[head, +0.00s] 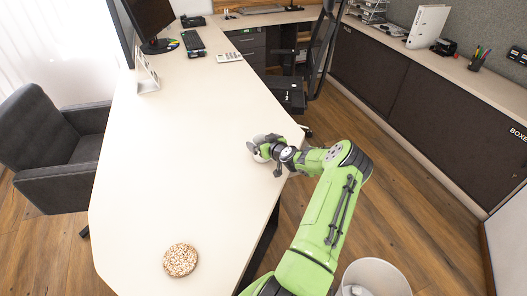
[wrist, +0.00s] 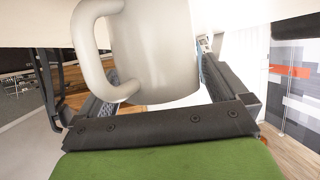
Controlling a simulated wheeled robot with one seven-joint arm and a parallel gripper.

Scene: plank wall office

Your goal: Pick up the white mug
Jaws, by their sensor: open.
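The white mug (wrist: 155,42) fills the upper middle of the wrist view, with its handle (wrist: 88,45) on the left. My gripper (wrist: 155,68) is open, with one finger on each side of the mug body. I cannot tell whether either finger touches it. In the head view my gripper (head: 267,147) is at the right edge of the pale desk (head: 185,150). It hides most of the mug there; only a small pale part (head: 259,157) shows.
A grey armchair (head: 50,150) is left. A white bin (head: 375,275) stands at lower right. The desk middle is clear.

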